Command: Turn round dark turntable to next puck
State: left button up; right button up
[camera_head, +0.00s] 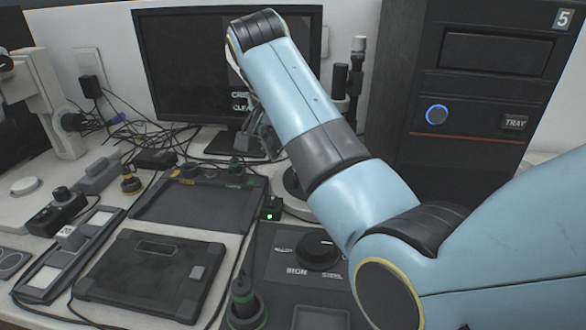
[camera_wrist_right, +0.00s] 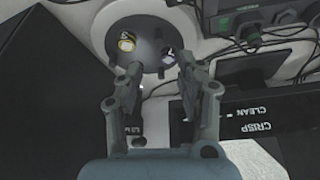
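The round dark turntable (camera_wrist_right: 148,28) is at the top of the right wrist view, set in a pale round housing. In the head view the right gripper (camera_head: 262,138) is mostly hidden behind my blue arm, and only part of the pale round base (camera_head: 292,186) shows beside the arm. My left gripper is not in view.
A monitor (camera_head: 180,65) stands behind the gripper. A dark cabinet (camera_head: 470,100) with a blue-lit button is at the right. A panel with a black knob (camera_head: 318,250) lies in front. Dark trays and cables crowd the left.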

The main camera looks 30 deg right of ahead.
aim_at(295, 177)
jog(key=x, duration=0.9)
jog(key=shift+d+f, duration=0.1)
jog(key=shift+f, duration=0.1)
jog(key=shift+w+d+f, duration=0.2)
jog(key=shift+f, duration=0.3)
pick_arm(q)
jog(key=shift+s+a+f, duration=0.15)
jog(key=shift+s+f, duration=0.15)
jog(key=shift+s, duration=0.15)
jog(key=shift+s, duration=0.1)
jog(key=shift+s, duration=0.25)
pick_arm(e)
grip_shut()
